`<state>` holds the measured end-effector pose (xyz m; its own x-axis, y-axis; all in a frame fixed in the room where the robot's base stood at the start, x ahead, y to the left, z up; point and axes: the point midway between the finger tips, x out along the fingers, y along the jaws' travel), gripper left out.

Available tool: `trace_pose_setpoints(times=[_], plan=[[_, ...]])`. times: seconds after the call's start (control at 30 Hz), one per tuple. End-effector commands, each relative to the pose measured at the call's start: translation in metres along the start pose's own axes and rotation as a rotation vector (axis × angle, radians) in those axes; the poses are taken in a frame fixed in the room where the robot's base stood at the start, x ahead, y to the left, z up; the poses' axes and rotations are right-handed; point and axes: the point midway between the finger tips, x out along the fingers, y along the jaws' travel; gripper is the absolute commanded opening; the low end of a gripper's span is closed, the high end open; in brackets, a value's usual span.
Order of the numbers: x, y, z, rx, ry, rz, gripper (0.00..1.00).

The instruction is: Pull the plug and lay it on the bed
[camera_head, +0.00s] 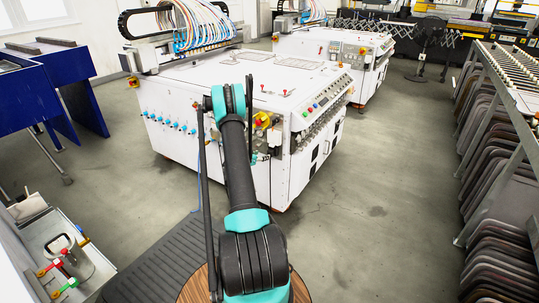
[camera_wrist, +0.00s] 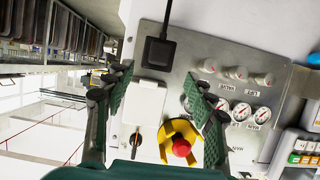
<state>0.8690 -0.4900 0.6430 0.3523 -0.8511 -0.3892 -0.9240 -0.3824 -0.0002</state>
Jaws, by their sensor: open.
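The plug is a black square block (camera_wrist: 160,52) with a cord leaving it upward in the wrist view. It sits against the grey control panel (camera_wrist: 205,50) of the white machine. My gripper (camera_wrist: 157,72) is open, with one green-padded finger on each side of the picture and nothing between them touching the pads. The plug shows just beyond the fingertips, apart from them. The machine's flat white top, likely the bed (camera_head: 215,75), shows in the head view behind my arm. The plug and my gripper are hard to make out there.
A red stop button on a yellow ring (camera_wrist: 181,146), a pale cover plate (camera_wrist: 152,83), a black switch (camera_wrist: 136,139) and several gauges (camera_wrist: 242,111) are close around my fingers. A second white machine (camera_head: 335,50) stands behind. Open floor (camera_head: 385,170) lies to the right.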

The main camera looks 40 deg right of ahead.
Motion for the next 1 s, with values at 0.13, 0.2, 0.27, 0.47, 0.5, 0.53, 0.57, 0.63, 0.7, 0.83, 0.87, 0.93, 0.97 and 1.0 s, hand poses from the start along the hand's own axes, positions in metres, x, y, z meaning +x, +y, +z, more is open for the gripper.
trace_pose_setpoints(times=[0.13,0.2,0.27,0.47,0.5,0.53,0.57,0.63,0.7,0.83,0.87,0.93,0.97,1.0], plan=[[0.009,0.001,0.000,0.000,0.000,0.001,0.55],[0.016,0.001,0.000,0.000,0.000,0.001,0.55],[0.023,0.001,0.000,0.000,0.000,0.001,0.55],[0.051,0.001,0.000,0.001,0.000,0.002,0.55],[0.056,0.001,0.000,0.000,0.000,0.001,0.55],[0.059,0.000,0.000,0.000,0.000,0.001,0.55],[0.063,0.000,0.000,0.000,0.000,0.001,0.55],[0.071,0.000,0.000,0.000,0.000,0.001,0.55],[0.077,0.001,0.000,0.001,-0.001,0.001,0.55],[0.085,0.000,0.000,0.001,-0.001,0.000,0.55],[0.086,0.000,0.000,0.001,0.000,0.000,0.55],[0.088,0.000,0.000,0.000,0.000,0.000,0.55],[0.089,0.000,0.000,0.000,0.000,0.000,0.55],[0.089,0.000,0.000,0.000,0.000,0.000,0.55]])
